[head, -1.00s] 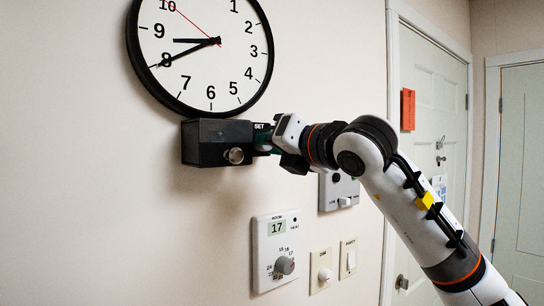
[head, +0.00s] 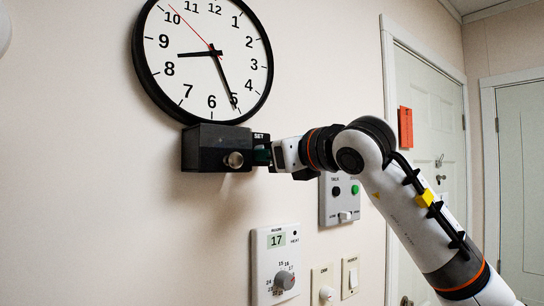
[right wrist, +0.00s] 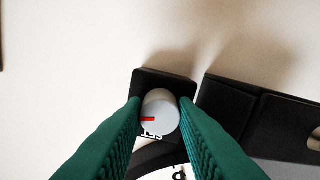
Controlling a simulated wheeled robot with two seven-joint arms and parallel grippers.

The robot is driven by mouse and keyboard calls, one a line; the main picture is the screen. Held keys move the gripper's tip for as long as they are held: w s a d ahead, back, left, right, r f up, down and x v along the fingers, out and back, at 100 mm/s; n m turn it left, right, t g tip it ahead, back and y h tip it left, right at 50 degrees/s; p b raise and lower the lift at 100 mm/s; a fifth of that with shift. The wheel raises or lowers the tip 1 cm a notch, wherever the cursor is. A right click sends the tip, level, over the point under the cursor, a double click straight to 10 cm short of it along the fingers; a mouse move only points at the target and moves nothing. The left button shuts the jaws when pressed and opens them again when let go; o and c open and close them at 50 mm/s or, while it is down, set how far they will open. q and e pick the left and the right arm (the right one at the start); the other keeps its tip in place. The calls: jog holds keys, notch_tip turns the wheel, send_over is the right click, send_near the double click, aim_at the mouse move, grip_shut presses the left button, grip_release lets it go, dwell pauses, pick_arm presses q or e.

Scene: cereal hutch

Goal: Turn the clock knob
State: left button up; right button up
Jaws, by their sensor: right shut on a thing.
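The round black-rimmed wall clock (head: 185,85) shows its hour hand between 8 and 9 and its minute hand at 5. Below its lower edge is a small dark plate marked SET, mostly covered by my right gripper (head: 262,155) in the head view. In the right wrist view a silver clock knob (right wrist: 158,108) with a red mark sits between the green fingers of my right gripper (right wrist: 160,115). The fingers are shut on its sides. The head view hides this knob behind the gripper. My left gripper is not in view.
A black box (head: 205,148) with its own silver knob (head: 234,160) is close left of my gripper. Below are a grey button panel (head: 330,205), a thermostat (head: 262,260) reading 17, a dimmer (head: 322,275) and a switch (head: 350,272). Doors stand at right.

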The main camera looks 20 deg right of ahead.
dwell(0.3)
jog(key=o, duration=1)
jog(key=b+v, duration=0.4)
jog(key=v, duration=0.8)
